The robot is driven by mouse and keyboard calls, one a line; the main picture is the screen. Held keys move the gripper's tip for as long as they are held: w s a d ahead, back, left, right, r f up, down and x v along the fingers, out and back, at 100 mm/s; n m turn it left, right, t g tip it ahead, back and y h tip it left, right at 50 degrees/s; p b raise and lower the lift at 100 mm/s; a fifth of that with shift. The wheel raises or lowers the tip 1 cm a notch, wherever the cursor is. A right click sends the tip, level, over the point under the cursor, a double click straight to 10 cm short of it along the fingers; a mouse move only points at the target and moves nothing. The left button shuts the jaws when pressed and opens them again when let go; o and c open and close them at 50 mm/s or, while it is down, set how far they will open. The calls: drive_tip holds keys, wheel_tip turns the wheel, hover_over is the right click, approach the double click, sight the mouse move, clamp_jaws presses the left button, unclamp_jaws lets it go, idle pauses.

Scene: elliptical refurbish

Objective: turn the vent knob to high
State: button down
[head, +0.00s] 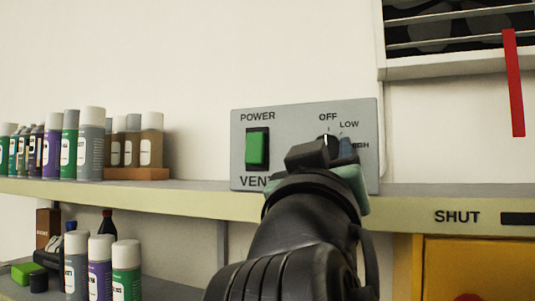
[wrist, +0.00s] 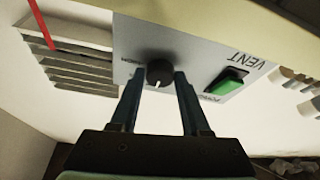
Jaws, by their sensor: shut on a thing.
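The vent knob (wrist: 160,72) is round and black with a white pointer mark, on the grey vent panel (wrist: 200,58). My gripper (wrist: 159,76) has its two dark fingers on either side of the knob, shut on it. In the wrist view the pointer mark points down the picture, away from the HIGH label at left. In the head view the panel (head: 290,120) shows OFF, LOW and a partly covered HIGH label. The pointer mark shows just below OFF there. My gripper (head: 335,148) and wrist hide most of the knob.
A green power switch (head: 257,148) is on the panel's left side. Bottles (head: 91,145) and a small orange rack (head: 137,174) stand on the shelf (head: 140,192) at left. A slatted vent (head: 450,30) with a red strip (head: 514,85) is at upper right.

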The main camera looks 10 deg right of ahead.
drive_tip(key=shift+f+m+b, duration=0.1)
drive_tip(key=shift+m+b, duration=0.2)
drive_tip(key=shift+m, duration=0.1)
drive_tip(key=shift+w+a+r+m+g+h+b, duration=0.15)
drive_tip(key=shift+m+g+h+b, duration=0.95)
drive_tip(key=shift+m, duration=2.7)
drive_tip(key=shift+w+a+r+m+g+h+b, duration=0.15)
drive_tip(key=shift+m+g+h, duration=0.4)
drive_tip(key=shift+m+g, duration=2.3)
drive_tip(key=shift+w+a+r+m+g+h+b, duration=0.15)
drive_tip(key=shift+m+g+h+b, duration=0.55)
drive_tip(key=shift+m, duration=4.05)
drive_tip(key=shift+s+p, duration=0.1)
drive_tip(key=shift+p, duration=0.2)
drive_tip(key=shift+c, duration=1.9)
unclamp_jaws()
drive_tip(key=shift+a, duration=0.1)
